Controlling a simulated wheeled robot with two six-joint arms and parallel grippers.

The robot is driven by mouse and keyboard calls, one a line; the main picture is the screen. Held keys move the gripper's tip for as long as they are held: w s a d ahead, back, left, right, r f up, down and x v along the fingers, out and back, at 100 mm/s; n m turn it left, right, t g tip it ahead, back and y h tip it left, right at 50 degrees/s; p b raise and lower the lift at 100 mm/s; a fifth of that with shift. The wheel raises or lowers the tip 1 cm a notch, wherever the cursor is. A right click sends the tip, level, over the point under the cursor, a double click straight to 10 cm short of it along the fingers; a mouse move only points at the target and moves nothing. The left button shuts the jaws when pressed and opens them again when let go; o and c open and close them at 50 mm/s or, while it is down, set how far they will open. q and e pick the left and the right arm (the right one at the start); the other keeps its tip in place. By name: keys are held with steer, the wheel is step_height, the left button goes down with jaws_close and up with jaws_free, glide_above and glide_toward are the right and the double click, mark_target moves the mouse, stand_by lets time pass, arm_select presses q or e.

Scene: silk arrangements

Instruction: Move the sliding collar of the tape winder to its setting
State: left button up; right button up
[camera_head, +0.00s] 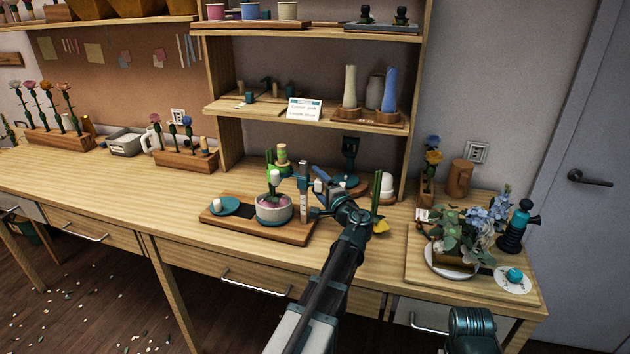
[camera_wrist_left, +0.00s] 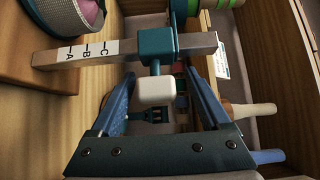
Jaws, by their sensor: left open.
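The tape winder's upright wooden post (camera_head: 304,178) stands at the right end of a wooden base (camera_head: 298,236) in the head view. In the left wrist view the post (camera_wrist_left: 205,46) lies across the picture, with a white scale (camera_wrist_left: 77,53) marked A, B and C. The teal sliding collar (camera_wrist_left: 156,45) is around the post, beyond C on the side away from the base, apart from the scale. Its white knob (camera_wrist_left: 156,91) sticks out between the fingers of my left gripper (camera_head: 326,190). The gripper is open, with a gap on both sides of the knob. My right gripper is not in view.
On the base are a grey bowl (camera_head: 273,212) with pink contents and a teal dish (camera_head: 224,206). A shelf unit (camera_head: 212,110) rises behind. A flower arrangement (camera_head: 462,238) stands on a board at right. The table left of the base is mostly clear.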

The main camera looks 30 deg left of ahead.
arm_select(q)
steer(key=v, duration=1.1)
steer(key=shift+s+d, duration=0.25)
steer(key=shift+d, duration=0.1)
steer(key=shift+f, duration=0.1)
steer(key=s+d+f+g+h, duration=0.1)
steer(key=f, duration=0.2)
steer(key=s+d+f+n+g+h, duration=0.1)
steer(key=s+d+f, duration=0.1)
steer(key=s+d+f+n+g+h, duration=0.1)
steer(key=s+d+f, duration=0.1)
steer(key=f, duration=0.1)
steer(key=shift+d+f+h+p, duration=0.2)
steer(key=shift+f+h+p, duration=0.15)
steer(key=shift+h, duration=0.05)
steer(key=s+d+f+g+h, duration=0.3)
steer(key=s+d+f+h, duration=0.2)
steer(key=s+d, duration=0.3)
steer(key=s+d+f+g+h, duration=0.4)
steer(key=s+d, duration=0.4)
steer(key=d, duration=0.5)
step_height(320, 180, down, 2)
steer(key=shift+s+d+f+n+h+p, duration=0.25)
steer(key=shift+n+h+p, duration=0.15)
steer(key=shift+h+p, duration=0.1)
